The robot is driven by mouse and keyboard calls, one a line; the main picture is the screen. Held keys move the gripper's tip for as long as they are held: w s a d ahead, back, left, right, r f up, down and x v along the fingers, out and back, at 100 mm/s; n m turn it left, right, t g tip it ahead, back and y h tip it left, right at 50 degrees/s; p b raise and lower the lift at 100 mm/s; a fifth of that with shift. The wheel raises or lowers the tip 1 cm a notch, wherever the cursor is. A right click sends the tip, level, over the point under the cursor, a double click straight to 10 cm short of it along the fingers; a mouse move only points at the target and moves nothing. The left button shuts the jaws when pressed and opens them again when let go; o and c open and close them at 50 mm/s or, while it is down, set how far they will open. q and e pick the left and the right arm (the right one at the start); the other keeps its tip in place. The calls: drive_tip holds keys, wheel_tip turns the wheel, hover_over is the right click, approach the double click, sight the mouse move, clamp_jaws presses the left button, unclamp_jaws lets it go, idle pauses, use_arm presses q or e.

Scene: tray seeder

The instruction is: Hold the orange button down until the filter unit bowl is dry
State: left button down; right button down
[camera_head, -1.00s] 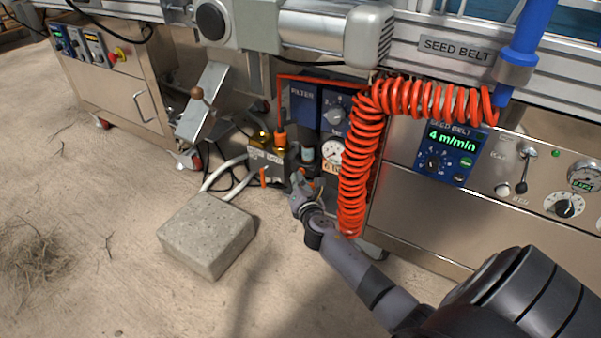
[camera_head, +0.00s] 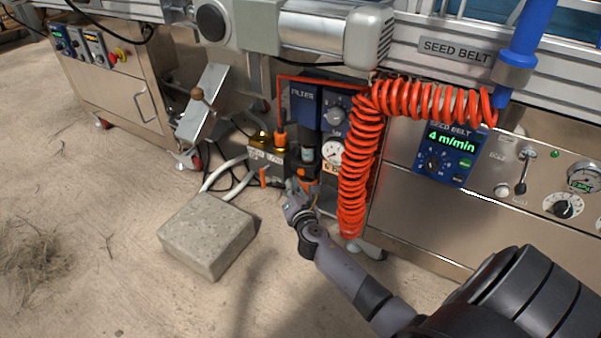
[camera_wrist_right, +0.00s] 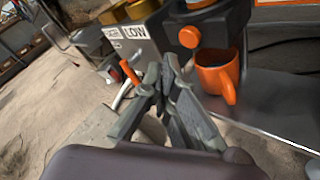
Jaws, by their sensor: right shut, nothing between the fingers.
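The filter unit (camera_head: 304,100) is a dark blue panel on the machine, with a small bowl (camera_head: 307,154) below it. I cannot tell whether the bowl holds water. The orange button (camera_wrist_right: 189,37) is round and sits on a dark fitting in the right wrist view. My right gripper (camera_wrist_right: 168,68) is shut and empty, below and left of the button, with a visible gap. In the head view my right gripper (camera_head: 291,188) is low in front of the unit. My left gripper is not in view.
An orange mug (camera_wrist_right: 216,76) stands below the button, right of my fingers. An orange lever (camera_wrist_right: 130,73) sticks out at left, under a block marked LOW. A coiled red hose (camera_head: 362,160) hangs right of the filter unit. A concrete block (camera_head: 207,232) lies on the floor at left.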

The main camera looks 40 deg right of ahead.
drive_tip(key=a, duration=0.1)
drive_tip(key=s+a, duration=0.1)
drive_tip(key=a, duration=0.1)
drive_tip(key=shift+s+a, duration=0.25)
drive_tip(key=shift+a, duration=0.05)
idle(0.3)
